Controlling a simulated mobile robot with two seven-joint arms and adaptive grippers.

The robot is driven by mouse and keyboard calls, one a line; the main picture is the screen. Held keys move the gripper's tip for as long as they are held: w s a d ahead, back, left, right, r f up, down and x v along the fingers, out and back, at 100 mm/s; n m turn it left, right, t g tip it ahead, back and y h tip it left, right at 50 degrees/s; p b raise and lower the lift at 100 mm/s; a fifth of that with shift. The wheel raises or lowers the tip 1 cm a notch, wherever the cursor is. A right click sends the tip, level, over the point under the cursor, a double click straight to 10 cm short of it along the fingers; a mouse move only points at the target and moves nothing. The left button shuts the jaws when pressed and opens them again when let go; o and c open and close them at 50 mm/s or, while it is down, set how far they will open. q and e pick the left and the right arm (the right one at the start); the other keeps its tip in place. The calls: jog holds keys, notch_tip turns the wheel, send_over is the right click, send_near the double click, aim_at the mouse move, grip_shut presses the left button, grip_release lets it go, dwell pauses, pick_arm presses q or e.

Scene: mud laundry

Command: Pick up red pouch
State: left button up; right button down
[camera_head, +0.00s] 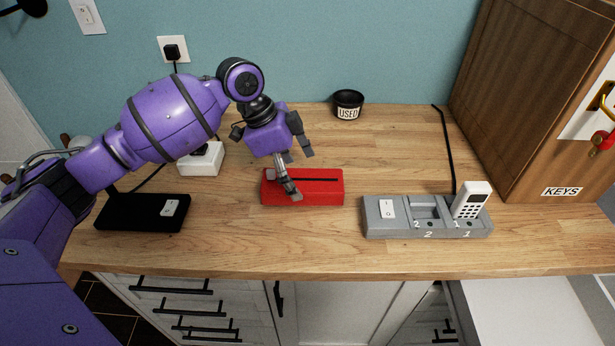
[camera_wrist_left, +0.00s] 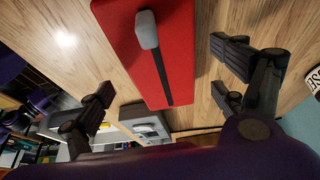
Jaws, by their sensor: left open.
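The red pouch (camera_head: 325,192) lies on the wooden counter, left of the grey tray. It has a dark slit along its top; the wrist view shows the red pouch (camera_wrist_left: 184,62) with the slit and a grey tab at one end. My left gripper (camera_head: 294,172) is open and above the pouch's left part, one finger overlapping it in the head view. In the wrist view my left gripper's (camera_wrist_left: 165,82) fingers are spread on both sides of the pouch, with nothing between them held. I cannot tell whether a finger touches it. My right gripper is not in view.
A grey numbered tray (camera_head: 378,226) with white devices stands at right. A black box (camera_head: 130,213) and a white box (camera_head: 203,160) are at left. A black "USED" cup (camera_head: 348,103) stands at the back. A wooden key cabinet (camera_head: 530,100) bounds the right side.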

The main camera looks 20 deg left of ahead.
aim_at(302, 179)
pick_arm(q)
jog(key=x, duration=0.3)
jog(key=shift+w, duration=0.15)
jog(key=c, duration=1.4)
jog(key=shift+r, duration=0.1)
jog(key=shift+c, duration=0.6)
jog(key=shift+r, duration=0.1)
